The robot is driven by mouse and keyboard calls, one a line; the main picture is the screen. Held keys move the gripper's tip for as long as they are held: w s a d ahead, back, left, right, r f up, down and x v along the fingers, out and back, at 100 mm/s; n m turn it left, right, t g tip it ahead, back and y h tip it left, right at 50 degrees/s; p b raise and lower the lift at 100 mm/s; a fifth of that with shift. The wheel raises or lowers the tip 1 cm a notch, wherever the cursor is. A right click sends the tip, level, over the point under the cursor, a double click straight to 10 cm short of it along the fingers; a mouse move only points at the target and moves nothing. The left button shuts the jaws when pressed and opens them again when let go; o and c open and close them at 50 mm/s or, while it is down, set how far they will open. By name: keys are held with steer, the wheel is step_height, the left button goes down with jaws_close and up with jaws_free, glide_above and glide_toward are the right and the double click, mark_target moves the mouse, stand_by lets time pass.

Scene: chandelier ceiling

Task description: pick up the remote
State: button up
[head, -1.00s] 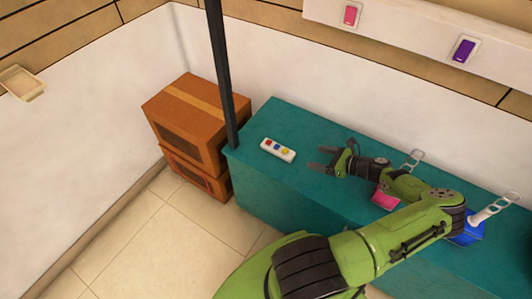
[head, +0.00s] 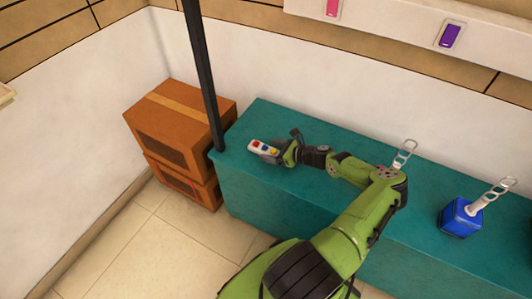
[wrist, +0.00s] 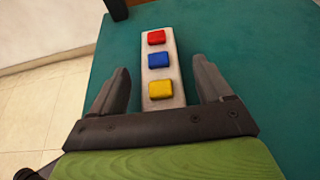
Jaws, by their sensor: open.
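The remote (head: 257,147) is a small white bar with red, blue and yellow buttons, lying on the teal counter (head: 330,205) near its left end. In the wrist view the remote (wrist: 160,68) points away from me, with its yellow-button end between the two fingers. My gripper (head: 272,150) is open, and its fingers (wrist: 160,88) stand on either side of the remote with a gap on each side. In the head view the gripper hides part of the remote's right end.
A black post (head: 205,80) rises near the counter's left end. Stacked orange-brown boxes (head: 180,120) stand to the left. A blue block (head: 461,217) with a pale handle sits to the right on the counter. A wall panel with switches (head: 450,35) is behind.

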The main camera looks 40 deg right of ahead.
mark_target(273, 150)
steer(key=shift+c, duration=0.4)
steer(key=c, duration=1.1)
steer(key=shift+o, duration=0.2)
step_height(273, 150, up, 10)
steer(key=p, duration=0.4)
